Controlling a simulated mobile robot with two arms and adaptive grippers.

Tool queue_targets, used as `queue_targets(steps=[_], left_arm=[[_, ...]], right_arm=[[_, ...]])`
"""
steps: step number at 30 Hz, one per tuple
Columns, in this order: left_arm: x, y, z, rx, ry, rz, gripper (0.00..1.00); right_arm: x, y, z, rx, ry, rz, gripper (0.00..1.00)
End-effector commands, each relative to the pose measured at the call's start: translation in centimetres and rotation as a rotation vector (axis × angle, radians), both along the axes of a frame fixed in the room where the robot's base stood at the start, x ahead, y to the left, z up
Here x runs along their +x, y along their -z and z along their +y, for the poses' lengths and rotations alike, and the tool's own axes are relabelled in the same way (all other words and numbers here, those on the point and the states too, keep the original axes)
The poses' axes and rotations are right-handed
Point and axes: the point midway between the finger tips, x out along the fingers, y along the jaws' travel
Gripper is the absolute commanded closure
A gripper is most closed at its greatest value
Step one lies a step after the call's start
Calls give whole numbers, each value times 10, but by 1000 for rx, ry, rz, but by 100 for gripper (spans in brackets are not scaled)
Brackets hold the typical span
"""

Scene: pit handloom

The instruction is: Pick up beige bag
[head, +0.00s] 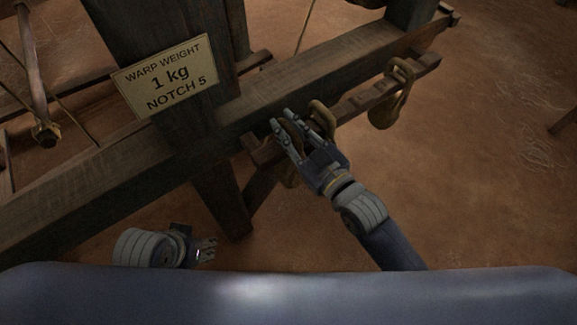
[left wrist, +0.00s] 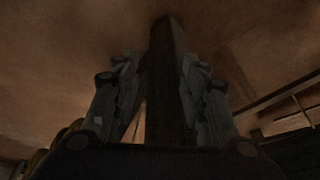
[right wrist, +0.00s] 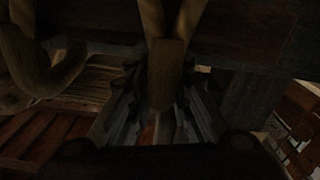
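A beige-brown bag (head: 291,176) hangs by its loop from the notched bar, partly hidden behind my right gripper. My right gripper (head: 295,117) is at the bar, its fingers apart on either side of the bag's loop top. In the right wrist view, a brownish upright piece (right wrist: 166,72) with two pale straps (right wrist: 168,18) above it stands between the spread fingers; I see no clear grip on it. A second beige bag (head: 388,109) hangs by a loop farther right on the bar. My left gripper (head: 206,249) is low at left, open and empty in the left wrist view (left wrist: 160,75).
The notched bar (head: 352,105) runs beside a thick loom beam (head: 300,85). A sign (head: 166,76) reads "WARP WEIGHT 1 kg NOTCH 5". A dark post (head: 222,195) stands left of my right gripper. Brown floor (head: 470,200) is clear at right.

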Motion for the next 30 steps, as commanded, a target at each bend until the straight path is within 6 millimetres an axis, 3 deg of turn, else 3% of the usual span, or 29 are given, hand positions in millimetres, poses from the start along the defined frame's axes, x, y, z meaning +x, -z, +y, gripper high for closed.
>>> queue_targets(steps=[11,17,30], left_arm=[[0,0,0,0,0,0,60],[1,-1,0,0,0,-2,60],[11,32,-2,0,2,18,60]], right_arm=[[1,0,-1,-3,1,0,100],[1,-10,-1,-1,2,-1,100],[1,-36,0,1,1,-3,100]])
